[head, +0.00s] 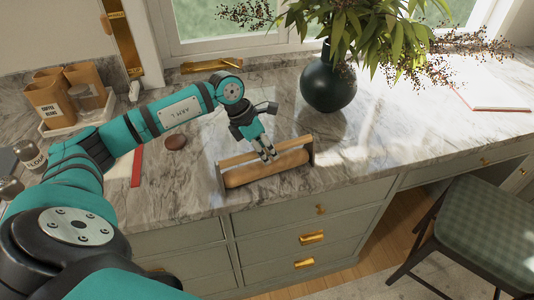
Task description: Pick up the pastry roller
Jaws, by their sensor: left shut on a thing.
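The pastry roller (248,171) is a light wooden cylinder at the front edge of the marble counter. It lies level in or against a wooden stand (294,144) with dark end pieces. My left gripper (267,155) reaches down from above and is shut on the roller near its middle. The fingers hide a small part of the roller and the stand. I cannot tell whether the roller is clear of the stand. My right gripper is not in view.
A dark green vase (328,84) with leafy stems stands behind and to the right. A chair (478,235) is at lower right. Drawers are below.

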